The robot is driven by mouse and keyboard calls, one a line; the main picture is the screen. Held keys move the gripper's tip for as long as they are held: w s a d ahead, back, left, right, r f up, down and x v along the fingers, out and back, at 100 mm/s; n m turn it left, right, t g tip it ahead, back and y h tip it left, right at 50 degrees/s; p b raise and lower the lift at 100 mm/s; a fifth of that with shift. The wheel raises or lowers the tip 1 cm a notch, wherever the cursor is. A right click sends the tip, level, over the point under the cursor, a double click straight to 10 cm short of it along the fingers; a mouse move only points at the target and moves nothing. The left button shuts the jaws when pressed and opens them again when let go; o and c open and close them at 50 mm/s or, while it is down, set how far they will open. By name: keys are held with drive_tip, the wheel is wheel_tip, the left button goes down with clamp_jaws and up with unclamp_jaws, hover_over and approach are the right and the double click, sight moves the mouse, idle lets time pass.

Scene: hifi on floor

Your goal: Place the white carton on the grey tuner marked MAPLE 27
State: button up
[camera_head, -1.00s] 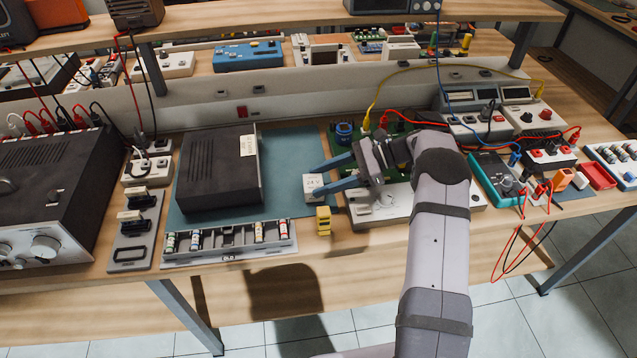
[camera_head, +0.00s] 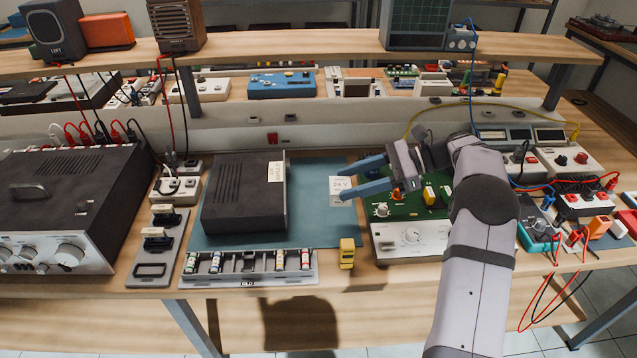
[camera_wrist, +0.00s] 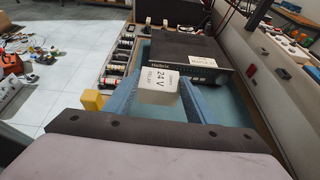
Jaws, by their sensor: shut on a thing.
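The white carton (camera_head: 341,190) is marked 24 V and sits between the blue fingers of my gripper (camera_head: 345,179), which is shut on it. It also shows in the wrist view (camera_wrist: 158,84), held between both fingers. The carton is to the right of the grey tuner (camera_head: 240,195) and apart from it, over the right part of the blue-green mat. The tuner is a dark, flat box with a pale label (camera_head: 276,171) on it. In the wrist view the tuner (camera_wrist: 188,48) lies beyond the carton. Its top looks bare.
The mat (camera_head: 315,220) lies under the tuner. A battery tray (camera_head: 250,267) runs along its front edge, with a yellow block (camera_head: 347,253) at right. A green circuit board unit (camera_head: 410,232) is under my arm. A large amplifier (camera_head: 65,210) stands at left.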

drive_tip(key=s+a+r+n+g+p, duration=0.25)
drive_tip(key=a+r, duration=0.35)
drive_tip(key=a, duration=0.5)
drive_tip(key=s+a+r+n+g+p, duration=0.1)
drive_tip(key=s+a+r+p, duration=0.15)
drive_tip(key=a+r, duration=0.6)
drive_tip(key=m+t+p, duration=0.2)
drive_tip(key=m+t, duration=0.6)
hover_over(265, 191)
drive_tip(key=shift+n+h, duration=0.25)
drive_tip(key=shift+h, duration=0.15)
drive_tip(key=shift+f, duration=8.4)
drive_tip(key=shift+f+b, duration=0.1)
drive_tip(key=shift+b, duration=0.2)
drive_tip(key=shift+f, duration=0.15)
drive_tip(key=o, duration=1)
drive_tip(key=shift+o, duration=0.2)
